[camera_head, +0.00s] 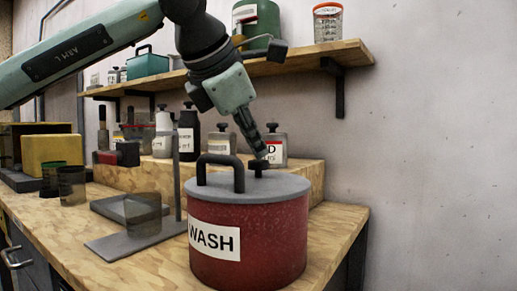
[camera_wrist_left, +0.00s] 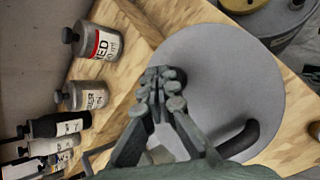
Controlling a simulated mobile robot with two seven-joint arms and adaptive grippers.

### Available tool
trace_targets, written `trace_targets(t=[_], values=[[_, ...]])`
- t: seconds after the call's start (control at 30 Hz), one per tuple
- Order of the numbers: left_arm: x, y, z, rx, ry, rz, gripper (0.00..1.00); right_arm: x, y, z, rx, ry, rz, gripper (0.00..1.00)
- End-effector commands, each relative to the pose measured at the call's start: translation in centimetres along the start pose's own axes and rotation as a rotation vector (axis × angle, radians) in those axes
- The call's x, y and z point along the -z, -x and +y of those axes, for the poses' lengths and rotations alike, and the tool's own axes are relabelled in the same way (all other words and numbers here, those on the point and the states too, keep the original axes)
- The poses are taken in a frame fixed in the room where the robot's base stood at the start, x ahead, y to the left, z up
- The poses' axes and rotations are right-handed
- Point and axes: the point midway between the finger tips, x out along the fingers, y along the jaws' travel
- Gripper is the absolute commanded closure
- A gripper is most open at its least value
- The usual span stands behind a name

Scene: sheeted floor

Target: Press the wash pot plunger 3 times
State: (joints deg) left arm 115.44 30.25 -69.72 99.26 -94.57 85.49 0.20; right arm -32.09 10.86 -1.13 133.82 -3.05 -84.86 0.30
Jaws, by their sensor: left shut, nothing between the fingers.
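The wash pot (camera_head: 275,235) is a red drum with a white WASH label and a grey lid (camera_head: 285,187). It stands on the wooden bench near the front. A dark arched handle (camera_head: 205,168) rises from the lid's left side. The small black plunger knob (camera_head: 258,168) stands up near the lid's back edge. My left gripper (camera_head: 262,152) is shut and empty, pointing down with its tips right at the knob; I cannot tell whether they touch. My right gripper is not in view.
Bottles, including a red-labelled one (camera_head: 275,148), stand on a raised wooden step behind the pot. A grey metal stand (camera_head: 125,242) and dark cups (camera_head: 71,185) are to the left. A shelf (camera_head: 300,60) with containers runs above. The wall area at right is clear.

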Motion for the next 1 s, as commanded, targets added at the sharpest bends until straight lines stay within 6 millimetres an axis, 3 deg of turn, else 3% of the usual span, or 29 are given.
trace_targets(t=[0.5,1.0], values=[[-1.5,2.0,1.5,0.002,0.000,0.002,1.00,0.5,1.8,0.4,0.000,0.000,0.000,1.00],[-1.9,2.5,1.9,0.000,0.000,0.000,1.00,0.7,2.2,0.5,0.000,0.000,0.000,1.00]])
